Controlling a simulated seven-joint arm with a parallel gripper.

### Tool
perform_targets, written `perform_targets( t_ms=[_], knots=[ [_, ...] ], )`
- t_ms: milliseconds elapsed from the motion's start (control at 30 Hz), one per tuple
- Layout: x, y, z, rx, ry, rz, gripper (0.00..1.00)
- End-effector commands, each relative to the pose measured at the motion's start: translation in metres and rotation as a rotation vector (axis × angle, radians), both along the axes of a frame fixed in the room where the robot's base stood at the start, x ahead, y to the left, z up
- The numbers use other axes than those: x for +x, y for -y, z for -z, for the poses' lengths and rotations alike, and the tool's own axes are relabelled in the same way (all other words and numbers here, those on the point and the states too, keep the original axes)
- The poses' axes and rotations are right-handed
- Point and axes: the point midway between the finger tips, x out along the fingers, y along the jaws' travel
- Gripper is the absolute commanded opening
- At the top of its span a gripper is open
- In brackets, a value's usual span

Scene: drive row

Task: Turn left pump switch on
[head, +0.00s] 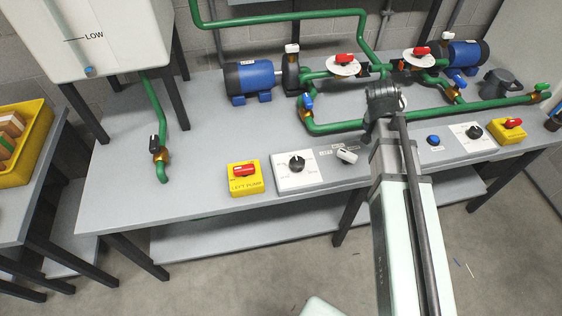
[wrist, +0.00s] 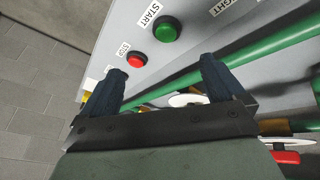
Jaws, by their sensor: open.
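The left pump switch (head: 245,179) is a yellow box with a red handle, labelled "LEFT PUMP", near the front edge of the grey bench in the head view. Its red handle (head: 243,170) lies roughly sideways. My gripper (head: 383,100) is over the middle of the bench, to the right of and beyond the switch, well apart from it. In the wrist view my gripper (wrist: 160,85) has its two dark fingers spread with nothing between them. The wrist view shows a panel with a green START button (wrist: 167,29) and a red STOP button (wrist: 137,60). I cannot make out the left pump switch there.
A white dial box (head: 297,172) stands just right of the switch. Green pipes (head: 345,125) and blue pumps (head: 248,78) fill the back of the bench. Another yellow switch (head: 508,131) is at the far right. The bench left of the switch is clear up to a pipe valve (head: 160,154).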

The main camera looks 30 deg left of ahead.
Motion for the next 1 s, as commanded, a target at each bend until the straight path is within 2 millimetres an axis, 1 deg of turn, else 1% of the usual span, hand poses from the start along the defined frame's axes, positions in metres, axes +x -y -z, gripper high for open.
perform_targets(
  t_ms=[33, 67, 100, 167, 200, 267, 300, 367, 400, 467, 500, 567, 600, 667, 700, 800, 900, 1000],
  knots=[
    [-0.009, -0.024, -0.004, 0.008, -0.020, -0.035, 0.96],
    [-0.015, -0.036, -0.006, 0.012, -0.032, -0.054, 0.96],
    [-0.024, -0.052, -0.009, 0.017, -0.051, -0.081, 0.96],
    [-0.038, -0.076, -0.012, 0.024, -0.079, -0.120, 0.96],
    [-0.048, -0.091, -0.015, 0.028, -0.097, -0.147, 0.96],
    [-0.064, -0.114, -0.019, 0.035, -0.125, -0.188, 0.96],
    [-0.075, -0.129, -0.022, 0.036, -0.144, -0.217, 0.96],
    [-0.093, -0.150, -0.027, 0.041, -0.173, -0.259, 0.96],
    [-0.105, -0.164, -0.030, 0.044, -0.192, -0.288, 0.96],
    [-0.124, -0.184, -0.035, 0.046, -0.220, -0.332, 0.96],
    [-0.137, -0.197, -0.038, 0.048, -0.240, -0.362, 0.96],
    [-0.157, -0.216, -0.043, 0.048, -0.268, -0.405, 0.96],
    [-0.172, -0.228, -0.047, 0.048, -0.289, -0.436, 0.96],
    [-0.193, -0.245, -0.053, 0.048, -0.318, -0.483, 0.96],
    [-0.207, -0.255, -0.057, 0.047, -0.336, -0.512, 0.96],
    [-0.240, -0.277, -0.065, 0.043, -0.381, -0.579, 0.96],
    [-0.268, -0.293, -0.072, 0.039, -0.415, -0.637, 0.96],
    [-0.288, -0.303, -0.077, 0.035, -0.441, -0.675, 0.96]
  ],
)
